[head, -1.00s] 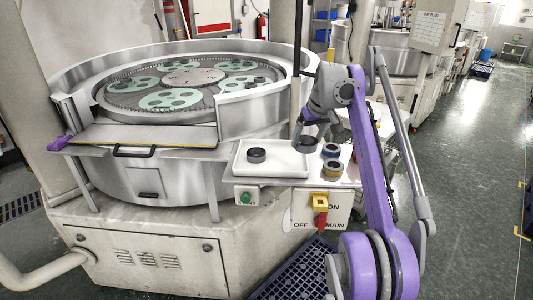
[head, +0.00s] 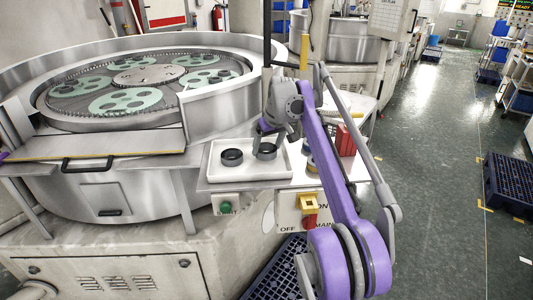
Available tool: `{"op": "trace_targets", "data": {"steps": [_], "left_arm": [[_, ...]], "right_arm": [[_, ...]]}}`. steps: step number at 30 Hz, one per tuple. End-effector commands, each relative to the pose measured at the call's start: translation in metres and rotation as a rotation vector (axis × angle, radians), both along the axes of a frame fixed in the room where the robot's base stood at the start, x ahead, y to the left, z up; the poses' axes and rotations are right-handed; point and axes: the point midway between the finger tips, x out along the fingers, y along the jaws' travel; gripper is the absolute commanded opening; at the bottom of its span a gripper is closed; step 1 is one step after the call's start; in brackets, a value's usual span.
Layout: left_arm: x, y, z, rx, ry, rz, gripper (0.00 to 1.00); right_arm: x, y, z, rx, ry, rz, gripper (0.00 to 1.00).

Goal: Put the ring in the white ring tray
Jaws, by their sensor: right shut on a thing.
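The white ring tray (head: 250,175) sits on the ledge at the front of the lapping machine. One dark ring (head: 232,157) lies in its left part. My right gripper (head: 267,141) is over the right part of the tray, pointing down, shut on another dark ring (head: 267,152). That ring is beside the first one, with a small gap between them. I cannot tell whether it touches the tray floor.
More rings (head: 310,163) stand right of the tray, partly hidden by my right arm. A red object (head: 346,140) is behind them. Below the ledge are a green button (head: 225,209) and a red-and-yellow switch (head: 309,207). The lapping machine (head: 140,95) fills the left.

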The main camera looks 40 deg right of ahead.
Motion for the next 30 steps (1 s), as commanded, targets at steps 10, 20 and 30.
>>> {"op": "trace_targets", "data": {"steps": [10, 20, 30], "left_arm": [[-0.001, 0.000, -0.004, 0.000, 0.001, 0.000, 0.50], [-0.001, 0.000, -0.004, 0.000, 0.002, 0.000, 0.50], [0.000, 0.000, -0.001, 0.000, 0.000, 0.000, 0.50]], "right_arm": [[0.000, 0.000, -0.014, 0.000, 0.000, 0.000, 0.19], [0.000, 0.000, -0.016, 0.000, 0.000, 0.000, 1.00], [-0.005, 0.001, 0.000, 0.000, 0.000, 0.000, 1.00]]}}
